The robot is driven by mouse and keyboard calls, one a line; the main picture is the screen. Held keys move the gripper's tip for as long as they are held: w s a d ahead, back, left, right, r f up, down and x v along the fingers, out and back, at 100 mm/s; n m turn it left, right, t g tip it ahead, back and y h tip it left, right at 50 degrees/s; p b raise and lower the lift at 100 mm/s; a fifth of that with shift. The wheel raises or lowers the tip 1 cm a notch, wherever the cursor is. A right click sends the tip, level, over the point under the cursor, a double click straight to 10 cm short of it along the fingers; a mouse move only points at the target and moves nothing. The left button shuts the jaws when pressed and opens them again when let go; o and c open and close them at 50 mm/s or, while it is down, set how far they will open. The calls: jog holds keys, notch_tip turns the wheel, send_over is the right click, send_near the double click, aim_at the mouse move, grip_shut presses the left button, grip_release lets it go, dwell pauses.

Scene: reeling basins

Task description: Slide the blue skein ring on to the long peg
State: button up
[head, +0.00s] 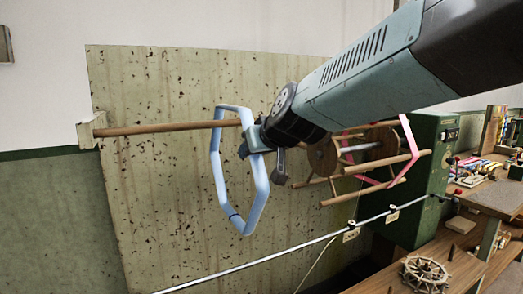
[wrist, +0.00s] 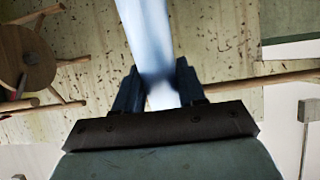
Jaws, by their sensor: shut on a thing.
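The long peg (head: 160,128) is a wooden rod standing out to the right from a pale wall block (head: 92,130). Its right end overlaps the ring's outline, close to my fingers. I cannot tell whether it passes through the loop. In the wrist view the peg (wrist: 260,82) runs in from the right behind a finger.
A wooden reel (head: 323,157) with several rods and a pink ring (head: 408,140) stands behind my arm, beside a green cabinet (head: 428,165). A metal rail (head: 260,262) crosses low in front. A bench (head: 395,280) with a spoked wheel (head: 425,272) is at lower right. Space below the peg looks clear.

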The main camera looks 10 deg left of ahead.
jog(key=shift+s+a, duration=0.75)
jog(key=shift+a, duration=0.4)
jog(key=shift+s+a, duration=0.55)
jog(key=shift+a, duration=0.2)
jog(key=shift+s+a, duration=0.55)
jog(key=shift+a, duration=0.15)
jog(key=shift+f, duration=0.8)
